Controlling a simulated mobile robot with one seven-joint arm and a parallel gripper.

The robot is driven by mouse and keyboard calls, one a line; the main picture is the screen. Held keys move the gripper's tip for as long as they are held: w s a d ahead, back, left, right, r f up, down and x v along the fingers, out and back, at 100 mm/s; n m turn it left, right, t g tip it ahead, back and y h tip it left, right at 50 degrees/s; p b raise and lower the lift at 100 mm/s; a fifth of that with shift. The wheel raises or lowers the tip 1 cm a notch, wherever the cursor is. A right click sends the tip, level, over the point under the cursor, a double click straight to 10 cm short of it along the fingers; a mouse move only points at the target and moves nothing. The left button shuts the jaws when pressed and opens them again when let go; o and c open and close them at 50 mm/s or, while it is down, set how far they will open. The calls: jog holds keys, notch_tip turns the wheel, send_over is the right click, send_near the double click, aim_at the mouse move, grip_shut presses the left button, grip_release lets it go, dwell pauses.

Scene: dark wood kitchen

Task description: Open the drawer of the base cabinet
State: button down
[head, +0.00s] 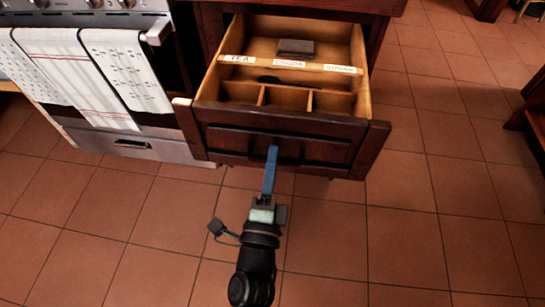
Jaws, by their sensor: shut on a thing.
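The dark wood drawer (235,137) of the base cabinet stands pulled out, and its light wood inside shows from above. Inside it, a divider strip carries several labels, with small compartments in front of it. A dark block (296,47) lies in the back part, and a small dark thing (268,79) lies near the divider. My gripper (272,155) reaches up to the middle of the drawer front, its blue fingers shut at the handle.
An oven (130,143) with towels (125,65) hanging on its front stands left of the drawer. Dark wooden furniture (538,105) shows at the right edge. The tiled floor (430,220) is clear in front and to the right.

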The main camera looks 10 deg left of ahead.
jog(key=c, duration=1.2)
grip_release()
jog(key=shift+s, duration=0.1)
jog(key=s, duration=0.4)
jog(key=s+f, duration=0.1)
jog(key=s, duration=0.3)
jog(key=s+f, duration=0.1)
jog(key=s, duration=0.3)
jog(key=shift+s+f+p, duration=0.2)
jog(key=shift+s+p, duration=0.1)
jog(key=shift+w, duration=0.1)
